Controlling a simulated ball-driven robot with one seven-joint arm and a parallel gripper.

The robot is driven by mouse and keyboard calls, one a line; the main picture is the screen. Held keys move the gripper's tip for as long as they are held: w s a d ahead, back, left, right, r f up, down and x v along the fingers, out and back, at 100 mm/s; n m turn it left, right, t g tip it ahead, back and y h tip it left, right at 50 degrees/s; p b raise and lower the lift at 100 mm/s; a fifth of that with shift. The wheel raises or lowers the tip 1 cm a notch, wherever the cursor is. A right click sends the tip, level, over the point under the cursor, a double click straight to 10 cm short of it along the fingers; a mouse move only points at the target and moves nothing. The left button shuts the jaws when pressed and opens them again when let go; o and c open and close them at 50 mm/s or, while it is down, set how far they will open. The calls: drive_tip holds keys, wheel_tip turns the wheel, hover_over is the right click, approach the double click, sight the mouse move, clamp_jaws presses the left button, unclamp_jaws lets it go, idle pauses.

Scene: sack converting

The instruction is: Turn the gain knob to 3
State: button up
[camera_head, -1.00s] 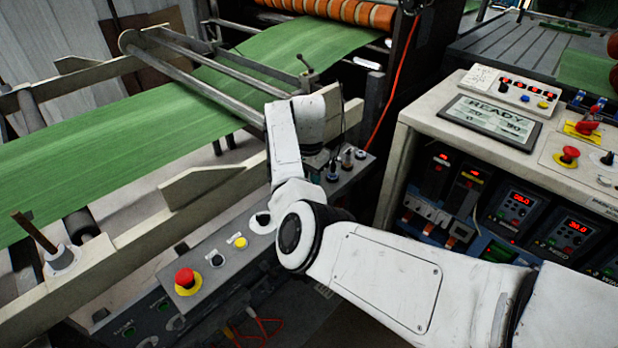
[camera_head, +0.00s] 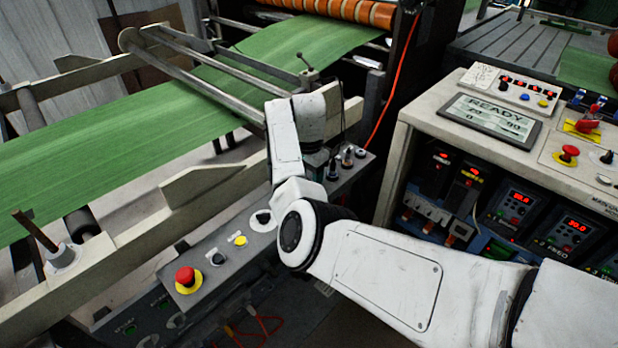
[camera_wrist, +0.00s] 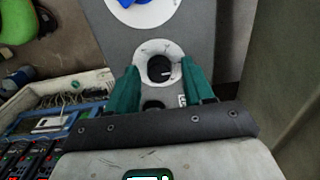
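In the wrist view, a black round knob (camera_wrist: 159,69) with a small white mark on its right side sits on a white round dial plate. I cannot read the scale or confirm that it is the gain knob. The two teal fingers of my gripper (camera_wrist: 160,82) stand on either side of the knob, with gaps to it, and the gripper is open. In the head view, a bit of the teal gripper shows below my wrist, over the grey control panel (camera_head: 210,275); my arm hides most of it and the knob there.
Near my gripper, several small switches (camera_head: 347,157) stand on the panel. Further left are a yellow button (camera_head: 240,241) and a red emergency button (camera_head: 187,277). A cream console (camera_head: 425,118) stands at the right. Green sheet (camera_head: 120,135) runs behind.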

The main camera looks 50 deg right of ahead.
wheel_tip(320, 180, up, 11)
drive_tip(key=shift+f, duration=0.1)
idle(0.7)
idle(0.5)
